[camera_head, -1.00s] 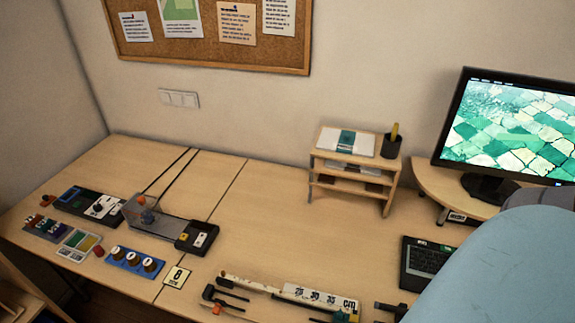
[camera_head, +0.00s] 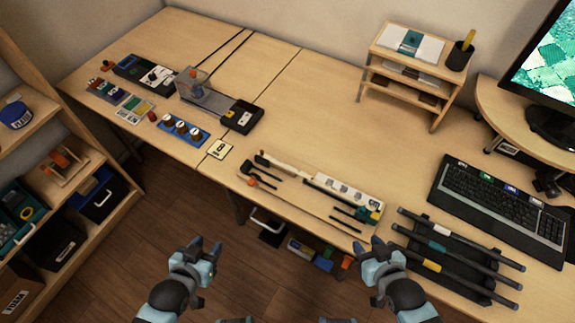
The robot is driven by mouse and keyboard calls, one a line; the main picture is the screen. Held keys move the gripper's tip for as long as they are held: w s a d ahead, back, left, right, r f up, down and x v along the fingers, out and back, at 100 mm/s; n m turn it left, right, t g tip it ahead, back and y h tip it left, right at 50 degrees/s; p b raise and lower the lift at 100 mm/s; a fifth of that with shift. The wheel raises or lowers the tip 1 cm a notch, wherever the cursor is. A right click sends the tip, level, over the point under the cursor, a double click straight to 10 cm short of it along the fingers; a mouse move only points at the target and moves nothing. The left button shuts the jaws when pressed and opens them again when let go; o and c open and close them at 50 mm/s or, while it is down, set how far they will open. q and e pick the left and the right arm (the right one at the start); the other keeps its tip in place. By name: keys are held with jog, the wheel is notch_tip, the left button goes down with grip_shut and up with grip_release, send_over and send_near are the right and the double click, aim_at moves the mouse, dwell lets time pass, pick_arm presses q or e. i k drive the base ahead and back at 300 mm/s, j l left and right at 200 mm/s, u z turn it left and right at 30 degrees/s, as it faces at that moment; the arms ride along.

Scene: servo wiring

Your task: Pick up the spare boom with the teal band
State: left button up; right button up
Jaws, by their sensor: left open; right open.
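Three dark booms lie side by side on a black rack (camera_head: 462,268) at the right front of the table. The middle boom carries the teal band (camera_head: 437,246). The boom behind it has a white band (camera_head: 441,230), and the front one a yellow band (camera_head: 431,265). My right gripper (camera_head: 371,249) is open and empty, left of the rack near the table's front edge, apart from the teal-banded boom. My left gripper (camera_head: 206,249) is open and empty, over the floor in front of the table, far left of the booms.
A model with a ruler strip (camera_head: 342,190) and loose dark rods lies left of the rack. A keyboard (camera_head: 500,202) sits close behind the booms. Storage shelves (camera_head: 75,195) stand at left. The table's middle (camera_head: 300,110) is clear.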

aim_at(519, 286)
jog(key=z, duration=1.85)
jog(key=u, duration=1.25)
jog(key=k+l+u, duration=0.65)
jog(key=k+l, duration=0.1)
jog(key=k, duration=0.15)
